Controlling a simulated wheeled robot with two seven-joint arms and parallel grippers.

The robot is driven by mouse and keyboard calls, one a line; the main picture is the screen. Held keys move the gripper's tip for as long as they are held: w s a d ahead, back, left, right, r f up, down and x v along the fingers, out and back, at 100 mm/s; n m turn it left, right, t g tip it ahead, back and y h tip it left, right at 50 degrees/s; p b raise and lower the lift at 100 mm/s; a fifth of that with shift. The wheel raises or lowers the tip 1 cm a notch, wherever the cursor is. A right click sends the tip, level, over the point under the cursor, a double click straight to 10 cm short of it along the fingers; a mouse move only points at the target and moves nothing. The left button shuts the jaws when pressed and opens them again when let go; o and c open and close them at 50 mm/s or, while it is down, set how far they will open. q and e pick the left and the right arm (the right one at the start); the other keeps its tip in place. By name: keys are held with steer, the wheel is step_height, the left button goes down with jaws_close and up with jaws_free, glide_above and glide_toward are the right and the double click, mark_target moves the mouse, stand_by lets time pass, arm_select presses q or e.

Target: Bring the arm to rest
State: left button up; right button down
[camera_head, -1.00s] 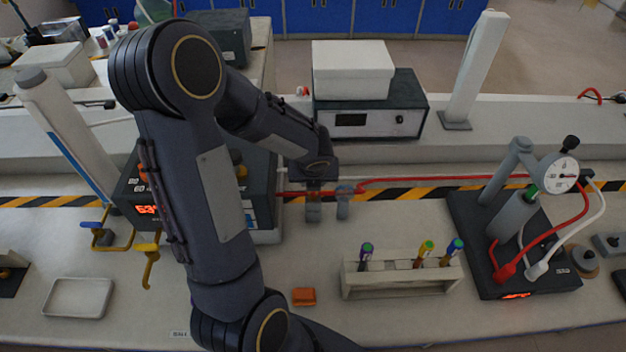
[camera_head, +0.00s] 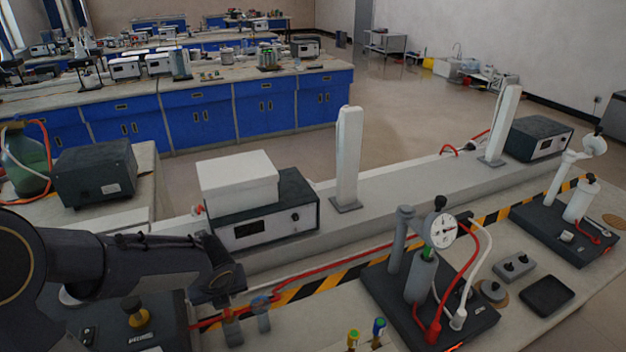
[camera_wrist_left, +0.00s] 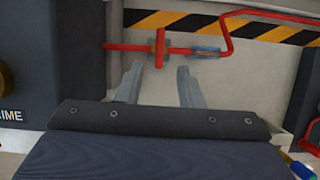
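My left arm comes in from the left in the head view. Its gripper (camera_head: 247,323) points down over the bench, beside the red tube (camera_head: 330,266) along the striped tape. In the left wrist view, the two grey fingers of my left gripper (camera_wrist_left: 158,88) stand apart with nothing between them. A red cross-shaped fitting (camera_wrist_left: 160,48) on the tube lies just beyond the fingertips; I cannot tell whether they touch it. My right gripper is not in view.
A dark instrument box (camera_head: 140,325) stands left of the gripper. A dial-gauge stand (camera_head: 420,275) is to its right. Coloured-cap tubes (camera_head: 379,328) show at the bottom edge. A white box (camera_head: 238,178) sits on an instrument (camera_head: 265,222) on the raised ledge behind.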

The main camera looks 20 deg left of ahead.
arm_select(q)
steer(key=s+d+r+n+h+b, duration=0.1)
steer(key=s+d+n, duration=0.3)
steer(key=n, duration=0.6)
steer(key=s+d+r+n+t+h+b, duration=0.1)
steer(key=s+d+r+n+h, duration=0.2)
steer(key=s+n, duration=0.3)
steer(key=s+d+r+n+t+h+b, duration=0.1)
steer(key=s+d+n, duration=0.4)
steer(key=n, duration=0.9)
steer(key=shift+s+d+r+h, duration=0.4)
steer(key=shift+s+r+h, duration=0.15)
steer(key=shift+r+h, duration=0.25)
